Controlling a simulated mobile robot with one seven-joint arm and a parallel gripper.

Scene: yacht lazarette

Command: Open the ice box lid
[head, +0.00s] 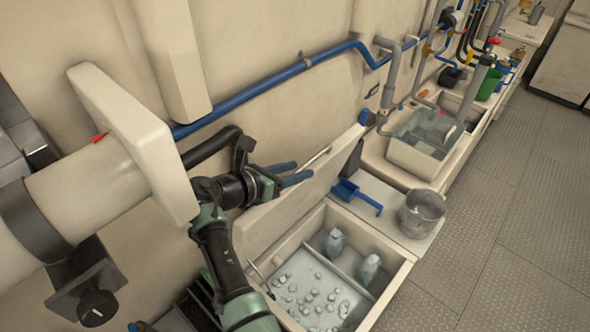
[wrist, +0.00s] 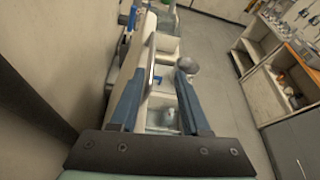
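The ice box (head: 372,231) stands open, with loose ice on one side of a divider and two pale bottles (head: 369,269) on the other. Its cream lid (head: 300,208) is raised steeply on the wall side, leaning back. A thin metal bar (head: 317,158) shows at the lid's upper edge. My gripper (head: 304,171) is beside that upper edge, its blue fingers spread apart. In the wrist view my gripper (wrist: 161,74) is also open, with the bar (wrist: 152,74) seen between the fingers. I cannot tell whether a finger touches the lid.
A blue scoop (head: 358,195) and a metal bucket (head: 422,213) sit on the ledge just beyond the box. A sink-like tank (head: 420,155) with pipes lies further along. A blue pipe (head: 260,85) runs along the wall behind my arm. The floor (head: 500,230) at right is clear.

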